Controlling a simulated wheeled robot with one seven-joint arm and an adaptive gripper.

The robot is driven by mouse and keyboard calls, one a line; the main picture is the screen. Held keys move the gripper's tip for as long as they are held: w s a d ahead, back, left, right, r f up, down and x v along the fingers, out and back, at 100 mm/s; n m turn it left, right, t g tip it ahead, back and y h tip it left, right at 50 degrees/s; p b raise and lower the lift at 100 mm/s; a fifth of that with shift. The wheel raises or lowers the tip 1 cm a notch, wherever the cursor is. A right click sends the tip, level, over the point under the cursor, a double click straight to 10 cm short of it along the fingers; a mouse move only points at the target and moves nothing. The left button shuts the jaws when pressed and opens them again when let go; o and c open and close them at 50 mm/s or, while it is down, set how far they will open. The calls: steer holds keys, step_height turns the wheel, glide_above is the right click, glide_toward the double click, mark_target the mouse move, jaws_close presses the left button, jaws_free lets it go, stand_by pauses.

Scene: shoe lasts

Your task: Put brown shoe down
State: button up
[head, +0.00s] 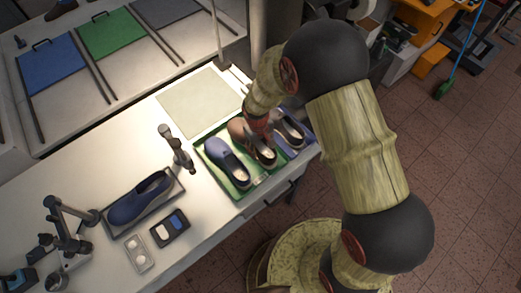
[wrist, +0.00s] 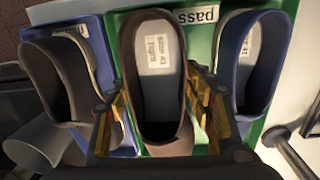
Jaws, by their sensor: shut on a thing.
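The brown shoe (head: 262,150) is over the right part of the green tray (head: 245,193), toe toward the back. My gripper (head: 257,128) is shut on it. In the wrist view the brown shoe (wrist: 157,60) fills the middle, with a finger of my gripper (wrist: 160,100) on each side. I cannot tell whether its sole touches the tray. A blue shoe (head: 222,152) stands on the left part of the green tray, beside the brown one. In the wrist view this blue shoe (wrist: 246,50) is at the right, and a "pass" label (wrist: 197,15) shows on the tray.
A dark shoe (head: 289,132) stands on a blue tray (head: 305,138) just right of the green tray. A navy shoe (head: 140,200) lies in a grey tray at the left. A dark upright stand (head: 176,148) is left of the green tray. A pale mat (head: 200,100) lies clear behind.

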steer(key=shift+w+f, duration=0.5)
steer(key=shift+f, duration=1.5)
steer(key=shift+f, duration=0.2)
steer(key=o, duration=1.5)
steer(key=shift+r, duration=0.15)
